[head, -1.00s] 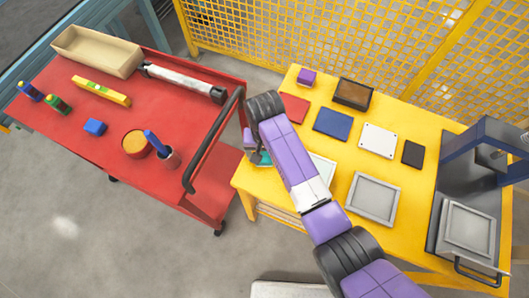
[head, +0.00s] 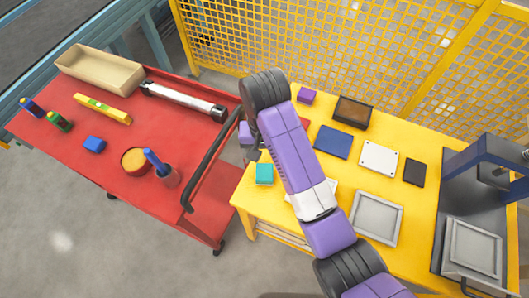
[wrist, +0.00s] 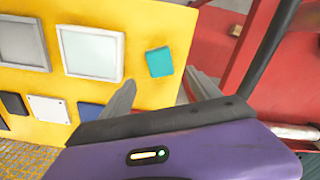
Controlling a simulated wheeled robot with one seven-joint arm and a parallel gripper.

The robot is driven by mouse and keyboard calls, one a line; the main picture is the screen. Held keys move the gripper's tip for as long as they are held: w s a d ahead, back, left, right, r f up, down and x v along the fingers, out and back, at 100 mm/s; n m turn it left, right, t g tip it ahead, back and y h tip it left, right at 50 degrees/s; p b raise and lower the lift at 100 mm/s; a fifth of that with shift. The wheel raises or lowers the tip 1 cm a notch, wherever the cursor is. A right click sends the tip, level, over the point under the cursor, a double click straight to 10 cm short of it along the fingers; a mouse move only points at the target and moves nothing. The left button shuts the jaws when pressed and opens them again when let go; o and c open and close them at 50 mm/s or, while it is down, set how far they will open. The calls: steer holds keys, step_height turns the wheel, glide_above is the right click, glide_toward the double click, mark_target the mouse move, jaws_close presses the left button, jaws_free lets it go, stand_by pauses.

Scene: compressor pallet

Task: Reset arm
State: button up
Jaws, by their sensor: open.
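My arm reaches up over the left part of the yellow table (head: 262,218) in the head view. My gripper (wrist: 158,90) is open and empty in the wrist view, its two grey fingers apart. In the head view it is mostly hidden behind my arm, near the cart's black handle. A teal block (head: 264,174) lies on the table's left end, below the gripper and apart from it. The teal block also shows in the wrist view (wrist: 159,62), beyond the fingers.
A red cart (head: 75,140) stands at left, with a black handle (head: 207,160) close to my gripper. Several flat plates, a blue one (head: 332,142) among them, and grey trays (head: 376,218) lie on the table. A yellow mesh fence (head: 330,50) stands behind. A blue-framed press (head: 485,165) is at right.

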steer(key=shift+r, duration=0.4)
steer(key=w+a+r+n+t+y, duration=0.2)
steer(key=w+a+r+t+y, duration=0.2)
steer(key=w+t, duration=0.45)
steer(key=s+d+r+m+t+h+b, duration=0.15)
steer(key=s+d+t, duration=0.25)
steer(key=s+d, duration=0.55)
steer(key=s+d+r+t+y+b, duration=0.1)
steer(key=s+d+r+t, duration=0.3)
steer(key=s+d, duration=0.6)
steer(key=s+d+g+h, duration=0.1)
steer(key=s+d, duration=0.2)
steer(key=s, duration=0.7)
steer(key=s+d+f+m+h, duration=0.1)
steer(key=s+d, duration=0.3)
steer(key=s, duration=0.6)
steer(key=shift+s+g+h+b, duration=0.2)
steer(key=shift+g+h+b, duration=0.2)
steer(key=shift+h, duration=0.35)
